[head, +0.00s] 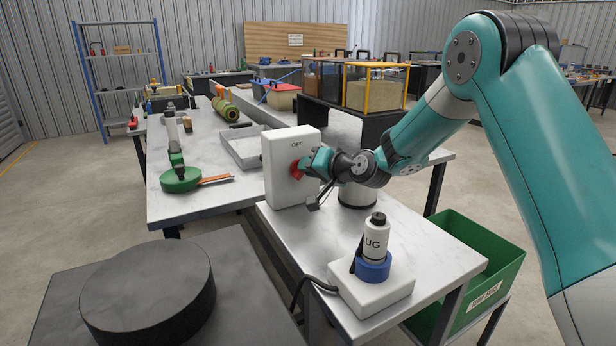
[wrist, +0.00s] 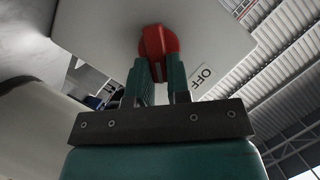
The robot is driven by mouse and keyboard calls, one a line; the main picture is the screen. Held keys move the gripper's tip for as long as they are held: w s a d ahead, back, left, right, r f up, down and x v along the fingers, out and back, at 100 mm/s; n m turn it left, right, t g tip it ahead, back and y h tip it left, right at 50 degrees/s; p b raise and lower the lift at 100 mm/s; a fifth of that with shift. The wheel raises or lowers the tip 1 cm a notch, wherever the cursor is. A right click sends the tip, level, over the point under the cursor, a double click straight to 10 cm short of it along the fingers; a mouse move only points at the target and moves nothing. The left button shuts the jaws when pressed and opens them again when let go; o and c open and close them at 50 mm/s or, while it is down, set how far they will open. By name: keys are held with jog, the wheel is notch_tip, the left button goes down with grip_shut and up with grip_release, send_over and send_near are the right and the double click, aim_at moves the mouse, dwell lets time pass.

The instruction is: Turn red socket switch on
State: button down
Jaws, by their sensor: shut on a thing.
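The red switch (head: 297,170) is a knob on the face of a white upright box (head: 279,182). The box bears the word OFF near its top. In the wrist view the red switch (wrist: 158,45) sits between the two green fingers of my gripper (wrist: 160,75), with the OFF label (wrist: 202,77) to its right. My gripper (head: 308,166) is shut on the red switch and partly hides it in the head view. A white socket base (head: 372,292) with a blue ring (head: 372,267) and a white plug (head: 375,238) stands nearer on the same table.
A green bin (head: 470,246) stands right of the table. A round dark block (head: 148,287) is at the front left. A grey tray (head: 243,148) and green disc (head: 180,180) lie on the bench behind. A white-and-dark cylinder (head: 357,194) stands below my wrist.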

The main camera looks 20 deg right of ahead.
jog(key=m+y+b, duration=0.1)
jog(key=m, duration=0.1)
jog(key=f+m+t+y+b, duration=0.1)
jog(key=m+b, duration=0.2)
jog(key=m, duration=0.2)
jog(key=shift+w+d+f+t+y+b, duration=0.1)
jog(key=shift+d+f+t+y+b, duration=0.1)
jog(key=shift+d+t+y+b, duration=0.15)
jog(key=shift+m+y, duration=0.25)
jog(key=shift+m, duration=0.05)
jog(key=c, duration=1.1)
grip_release()
